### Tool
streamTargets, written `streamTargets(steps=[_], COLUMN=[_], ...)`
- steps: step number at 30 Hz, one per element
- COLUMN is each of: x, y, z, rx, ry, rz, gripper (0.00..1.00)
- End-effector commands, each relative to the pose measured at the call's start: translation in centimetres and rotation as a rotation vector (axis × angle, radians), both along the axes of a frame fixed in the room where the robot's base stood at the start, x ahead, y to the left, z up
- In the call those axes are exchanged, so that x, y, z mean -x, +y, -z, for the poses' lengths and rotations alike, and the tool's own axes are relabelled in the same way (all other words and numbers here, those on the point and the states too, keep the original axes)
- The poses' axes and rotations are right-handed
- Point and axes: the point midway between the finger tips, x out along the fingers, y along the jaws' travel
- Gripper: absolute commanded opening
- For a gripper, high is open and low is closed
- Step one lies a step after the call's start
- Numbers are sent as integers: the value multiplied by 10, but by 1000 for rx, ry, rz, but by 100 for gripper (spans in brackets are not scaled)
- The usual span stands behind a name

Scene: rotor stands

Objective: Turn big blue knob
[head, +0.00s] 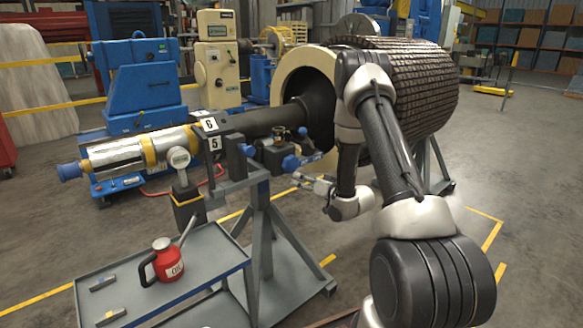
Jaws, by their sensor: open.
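A blue knob (290,162), the largest in view, sits low on the right side of the dark clamp block (270,150) on top of the rotor stand. Smaller blue knobs show close by, one (247,150) to its left and one (303,132) above it. My gripper (300,180) is just below and right of the large knob, with its fingers pointing left toward the stand. It looks open and empty, and appears apart from the knob, though the depth between them is hard to judge.
The dark shaft (258,120) runs from the stand into the large ribbed rotor (415,85) behind my arm. The grey stand (262,250) rises from the floor. A cart (215,262) with a red oil can (167,262) is at lower left. Floor at right is clear.

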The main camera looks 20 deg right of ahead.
Motion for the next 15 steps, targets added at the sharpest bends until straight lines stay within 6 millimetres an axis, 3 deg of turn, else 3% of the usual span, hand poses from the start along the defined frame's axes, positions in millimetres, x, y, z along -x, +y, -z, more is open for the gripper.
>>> streamTargets(steps=[3,5,15], x=[-3,-5,-52], y=[4,5,21], z=[-29,-36,-38], rx=[-77,-99,-113], ry=[-107,-130,-132], rz=[-8,-7,-7], gripper=[84,84,84])
